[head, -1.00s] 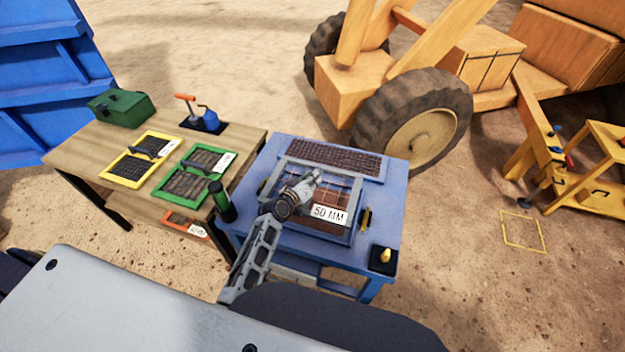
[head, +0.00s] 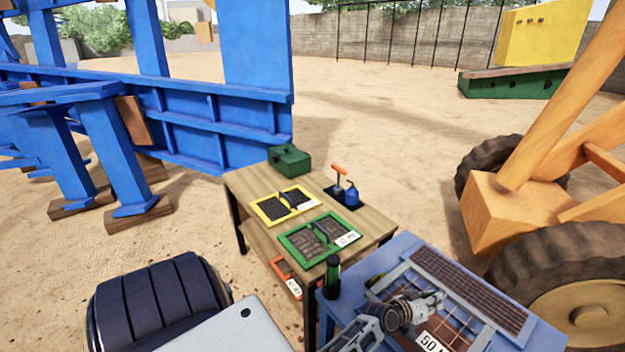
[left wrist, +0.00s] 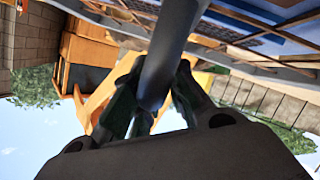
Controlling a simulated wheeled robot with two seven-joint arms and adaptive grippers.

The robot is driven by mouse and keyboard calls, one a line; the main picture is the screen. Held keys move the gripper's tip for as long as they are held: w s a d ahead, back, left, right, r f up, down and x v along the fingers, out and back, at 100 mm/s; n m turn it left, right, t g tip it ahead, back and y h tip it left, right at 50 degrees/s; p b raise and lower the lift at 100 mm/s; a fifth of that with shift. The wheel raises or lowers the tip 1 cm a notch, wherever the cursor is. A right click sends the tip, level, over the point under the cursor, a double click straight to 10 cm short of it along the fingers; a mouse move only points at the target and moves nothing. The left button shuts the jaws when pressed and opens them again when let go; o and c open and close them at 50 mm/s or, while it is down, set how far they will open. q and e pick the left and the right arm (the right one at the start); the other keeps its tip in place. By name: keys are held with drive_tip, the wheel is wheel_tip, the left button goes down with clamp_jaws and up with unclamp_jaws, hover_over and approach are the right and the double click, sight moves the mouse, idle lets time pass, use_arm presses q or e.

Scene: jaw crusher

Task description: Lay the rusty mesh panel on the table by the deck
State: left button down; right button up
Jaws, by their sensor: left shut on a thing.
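The rusty mesh panel (head: 458,322) has a brown grid and a pale "50" label, cut off by the bottom edge in the head view. It is at the blue deck (head: 545,338); I cannot tell whether it is raised off it. My left gripper (head: 438,298) is over the panel and shut on it. In the left wrist view the fingers (left wrist: 150,100) close around a dark grey bar, which looks like its handle. The wooden table (head: 372,226) stands left of the deck. My right gripper is out of view.
An orange-framed panel (head: 281,267) is lower down. A dark green-capped cylinder (head: 332,277) stands at the deck's left corner.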

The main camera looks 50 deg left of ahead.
use_arm(q)
drive_tip(key=shift+w+d+r, duration=0.1)
drive_tip(key=shift+r, duration=0.05)
drive_tip(key=shift+n+y, duration=0.4)
